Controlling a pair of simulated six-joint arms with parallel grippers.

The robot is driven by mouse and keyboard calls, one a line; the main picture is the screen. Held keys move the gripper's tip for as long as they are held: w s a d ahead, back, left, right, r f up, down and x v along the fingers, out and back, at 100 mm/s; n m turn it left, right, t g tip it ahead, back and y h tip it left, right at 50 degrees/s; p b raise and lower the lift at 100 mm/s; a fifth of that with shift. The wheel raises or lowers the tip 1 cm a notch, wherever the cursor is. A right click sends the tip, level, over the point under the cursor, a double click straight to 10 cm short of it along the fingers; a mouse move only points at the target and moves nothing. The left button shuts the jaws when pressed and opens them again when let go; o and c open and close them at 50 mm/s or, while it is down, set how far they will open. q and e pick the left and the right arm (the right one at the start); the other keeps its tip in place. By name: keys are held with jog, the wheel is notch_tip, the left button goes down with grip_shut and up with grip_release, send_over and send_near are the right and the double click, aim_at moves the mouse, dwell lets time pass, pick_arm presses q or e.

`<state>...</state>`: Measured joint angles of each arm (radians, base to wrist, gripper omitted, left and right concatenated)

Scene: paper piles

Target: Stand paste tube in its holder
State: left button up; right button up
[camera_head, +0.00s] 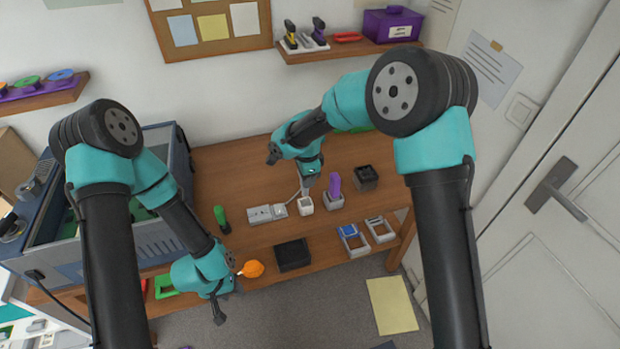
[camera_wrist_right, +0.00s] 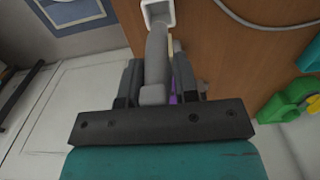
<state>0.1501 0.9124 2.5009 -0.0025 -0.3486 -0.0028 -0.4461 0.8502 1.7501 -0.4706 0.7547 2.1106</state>
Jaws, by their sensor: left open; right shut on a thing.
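A purple tube-like thing (camera_head: 334,183), which may be the paste tube, stands upright in a grey holder (camera_head: 334,202) on the bench. My right gripper (camera_head: 307,182) is just left of it, above a small white square holder (camera_head: 305,206). In the right wrist view, my right gripper (camera_wrist_right: 155,75) is shut on a grey handle-like thing (camera_wrist_right: 157,52). The far end of that grey thing reaches the white holder (camera_wrist_right: 170,10); how deep it sits is hidden. A bit of purple shows behind the fingers. My left gripper (camera_head: 219,310) is open and empty at the bench's front left.
A grey box (camera_head: 266,214), a green-topped thing (camera_head: 220,217), a black tray (camera_head: 292,255) and an orange thing (camera_head: 251,269) lie left and front. A black holder (camera_head: 366,178) and grey frames (camera_head: 380,229) are right. A large blue-grey case (camera_head: 155,235) flanks the left side.

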aim_at(307, 194)
jog(key=shift+f, duration=0.2)
jog(key=shift+f, duration=3.2)
jog(key=shift+f, duration=0.65)
jog(key=o, duration=1)
jog(key=shift+r, duration=0.1)
notch_tip(307, 194, up, 17)
jog(key=shift+r, duration=0.15)
